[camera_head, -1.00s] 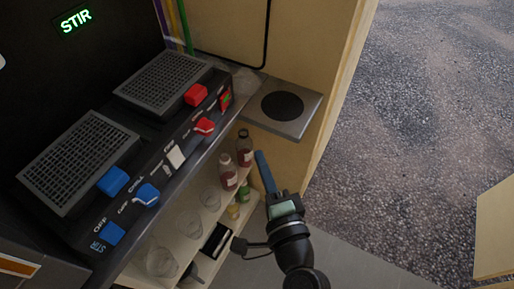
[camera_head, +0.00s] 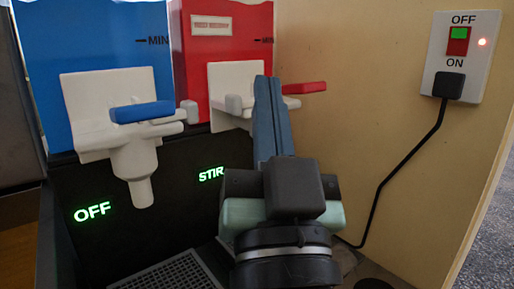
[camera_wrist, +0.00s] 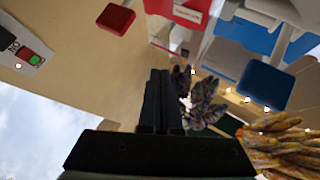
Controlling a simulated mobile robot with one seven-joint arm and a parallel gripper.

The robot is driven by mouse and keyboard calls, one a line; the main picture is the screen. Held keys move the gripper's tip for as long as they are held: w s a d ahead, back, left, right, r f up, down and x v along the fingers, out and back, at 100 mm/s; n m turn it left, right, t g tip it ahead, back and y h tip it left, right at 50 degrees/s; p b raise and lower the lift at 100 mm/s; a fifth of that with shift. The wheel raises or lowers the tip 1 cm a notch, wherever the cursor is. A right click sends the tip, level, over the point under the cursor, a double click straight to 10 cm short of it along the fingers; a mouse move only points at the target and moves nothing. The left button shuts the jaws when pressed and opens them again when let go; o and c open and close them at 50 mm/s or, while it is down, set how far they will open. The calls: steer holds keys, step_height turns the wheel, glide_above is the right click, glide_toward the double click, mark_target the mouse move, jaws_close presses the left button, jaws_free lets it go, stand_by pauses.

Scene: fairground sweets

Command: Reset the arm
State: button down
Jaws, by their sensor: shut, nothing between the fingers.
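My gripper (camera_head: 268,92) is shut and empty. In the head view it points upward in front of the red dispenser (camera_head: 225,40), and its fingers hide part of that dispenser's white tap. In the wrist view the dark fingers (camera_wrist: 160,85) lie together in the middle, with nothing between them. I cannot tell how far the fingertips are from the red dispenser.
A blue dispenser (camera_head: 95,38) with a white tap (camera_head: 120,110) stands at left. A wall switch (camera_head: 460,45) with a plug and black cable is at right. A grille (camera_head: 170,275) lies below the taps. Patterned bundles (camera_wrist: 285,145) show in the wrist view.

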steer(key=s+r+t+p, duration=0.1)
steer(key=s+r+p, duration=0.1)
steer(key=r+p, duration=0.7)
steer(key=s+a+r+n+t+h+p, duration=0.1)
steer(key=s+r+p, duration=0.2)
steer(key=r+p, duration=0.6)
step_height(320, 180, up, 8)
steer(key=shift+s+f, duration=0.15)
steer(key=shift+s, duration=0.05)
steer(key=shift+a, duration=0.1)
